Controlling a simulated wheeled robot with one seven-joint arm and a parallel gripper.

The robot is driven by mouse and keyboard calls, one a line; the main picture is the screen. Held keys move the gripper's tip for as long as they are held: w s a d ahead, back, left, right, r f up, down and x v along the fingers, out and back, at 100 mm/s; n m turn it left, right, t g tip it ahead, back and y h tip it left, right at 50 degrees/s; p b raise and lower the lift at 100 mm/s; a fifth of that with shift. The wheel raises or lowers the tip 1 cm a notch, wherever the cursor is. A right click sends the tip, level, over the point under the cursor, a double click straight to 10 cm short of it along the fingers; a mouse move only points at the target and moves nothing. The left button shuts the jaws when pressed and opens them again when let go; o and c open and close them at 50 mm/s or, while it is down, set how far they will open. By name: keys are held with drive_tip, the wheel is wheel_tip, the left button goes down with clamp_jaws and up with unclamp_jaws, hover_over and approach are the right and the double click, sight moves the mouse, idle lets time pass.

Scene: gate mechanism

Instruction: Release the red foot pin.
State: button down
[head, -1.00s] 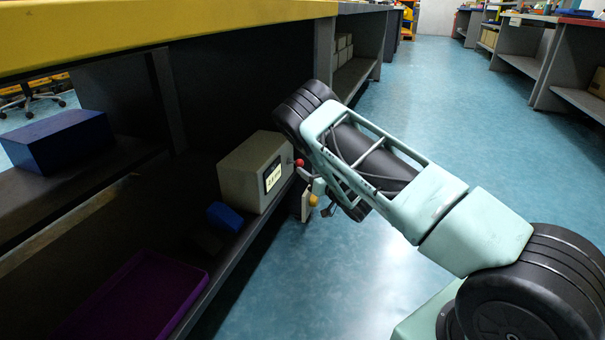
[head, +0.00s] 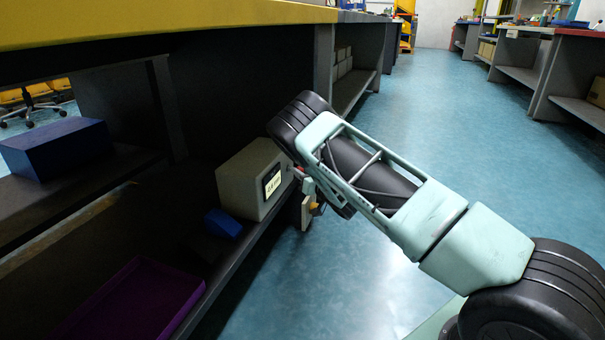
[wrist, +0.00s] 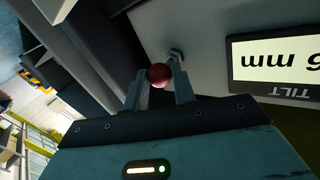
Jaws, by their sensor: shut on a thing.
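The red foot pin shows as a round red knob (wrist: 160,75) in the wrist view, in front of the wall of a beige box (head: 248,180). My gripper (wrist: 158,80) is shut on the knob, one finger on each side. The box stands at the edge of a dark shelf and carries a display (head: 272,182), which also shows upside down in the wrist view (wrist: 275,64), with "TILT" and a reading in mm. In the head view my arm and wrist hide most of the knob.
The dark shelf (head: 225,262) runs under a yellow-edged bench top (head: 150,30). A small blue block (head: 223,223) sits beside the box, and a purple tray (head: 135,300) lies nearer. A larger blue box (head: 60,150) stands at left. The blue floor (head: 440,130) to the right is clear.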

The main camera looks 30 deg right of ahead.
drive_tip(key=shift+s+d+f+p, duration=0.1)
drive_tip(key=shift+s+d+p, duration=0.8)
drive_tip(key=shift+s+p, duration=0.2)
drive_tip(key=shift+s, duration=0.1)
drive_tip(key=c, duration=1.1)
unclamp_jaws()
drive_tip(key=shift+c, duration=0.2)
drive_tip(key=shift+s, duration=0.1)
drive_tip(key=s+d+p, duration=0.1)
drive_tip(key=s+p, duration=0.7)
drive_tip(key=s, duration=0.9)
drive_tip(key=shift+d, duration=0.15)
